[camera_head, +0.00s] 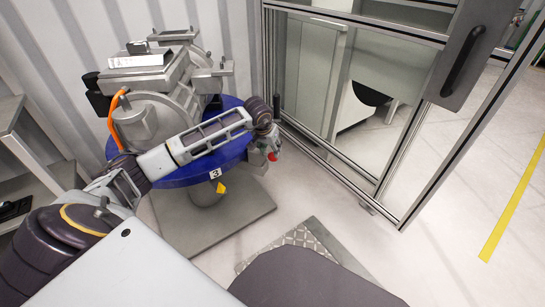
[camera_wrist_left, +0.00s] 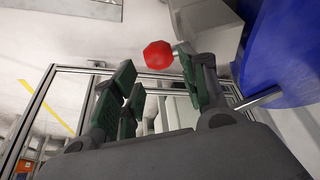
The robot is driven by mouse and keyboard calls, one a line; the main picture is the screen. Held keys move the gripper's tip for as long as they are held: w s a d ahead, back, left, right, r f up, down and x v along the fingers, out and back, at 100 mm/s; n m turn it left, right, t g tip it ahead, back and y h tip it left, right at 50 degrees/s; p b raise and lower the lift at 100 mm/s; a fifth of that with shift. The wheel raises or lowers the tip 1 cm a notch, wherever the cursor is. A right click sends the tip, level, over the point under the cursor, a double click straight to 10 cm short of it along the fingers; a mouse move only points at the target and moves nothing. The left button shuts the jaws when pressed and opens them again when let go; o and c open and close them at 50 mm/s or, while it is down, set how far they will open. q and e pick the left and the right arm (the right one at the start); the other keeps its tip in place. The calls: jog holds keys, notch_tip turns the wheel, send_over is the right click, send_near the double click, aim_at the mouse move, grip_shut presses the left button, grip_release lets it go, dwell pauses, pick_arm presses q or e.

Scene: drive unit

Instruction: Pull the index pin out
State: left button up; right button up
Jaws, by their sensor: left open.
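The index pin shows as a red knob (camera_wrist_left: 158,56) in the left wrist view, with a short metal shaft running right towards a grey block (camera_wrist_left: 209,25). In the head view the red knob (camera_head: 272,157) is small, at the right side of the blue round table (camera_head: 185,177). My left gripper (camera_wrist_left: 157,78) is open, with green-padded fingers on both sides of the knob in the picture. The right finger overlaps the shaft; contact cannot be told. In the head view my left gripper (camera_head: 264,148) is beside the knob, small and partly hidden. My right gripper is not in view.
A grey drive unit (camera_head: 150,110) with an orange cable (camera_head: 114,119) sits on the blue table, behind my left arm. A framed glass enclosure (camera_head: 345,100) stands at the right. A metal rod (camera_wrist_left: 259,97) sticks out near the blue edge. The floor at the right is clear.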

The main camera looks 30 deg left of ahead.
aim_at(272, 154)
pick_arm(q)
jog(key=b+x, duration=0.1)
jog(key=x, duration=0.2)
jog(key=shift+f, duration=0.25)
jog(key=shift+x, duration=0.9)
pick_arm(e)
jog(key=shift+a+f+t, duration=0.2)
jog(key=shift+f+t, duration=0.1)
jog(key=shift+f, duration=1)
pick_arm(q)
jog(key=shift+c, duration=0.4)
grip_shut()
